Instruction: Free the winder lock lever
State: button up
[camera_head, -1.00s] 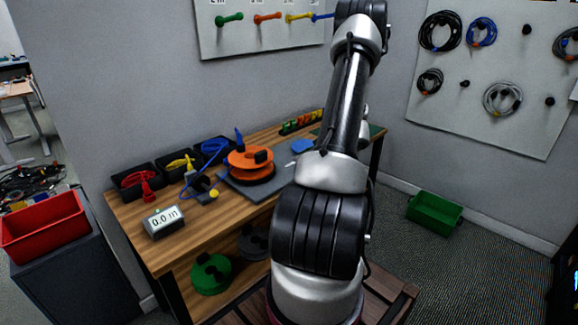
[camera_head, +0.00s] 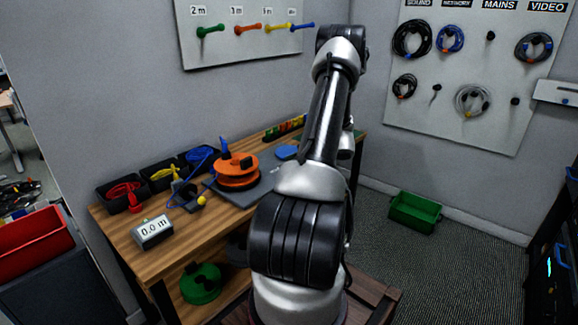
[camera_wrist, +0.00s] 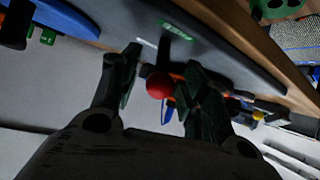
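The cable winder, with an orange reel (camera_head: 238,170), stands on a grey base plate (camera_head: 232,196) on the workbench in the head view. In the wrist view a red ball knob (camera_wrist: 159,85), perhaps the lock lever's end, shows between the fingers of my gripper (camera_wrist: 162,64). The fingers stand apart. I cannot tell whether either touches the knob. Some orange shows just behind the right finger. The lever's shaft is not clear, and the head view does not show the knob. My arm hides the gripper in the head view.
A meter reading 0.0 m (camera_head: 153,232) stands at the bench's front left. Black bins with red (camera_head: 122,194), yellow and blue cables line the back. A green bin (camera_head: 415,211) is on the floor at right. Cable coils (camera_head: 450,39) hang on the wall board.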

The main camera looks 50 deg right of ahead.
jog(key=v, duration=1.2)
dwell(0.5)
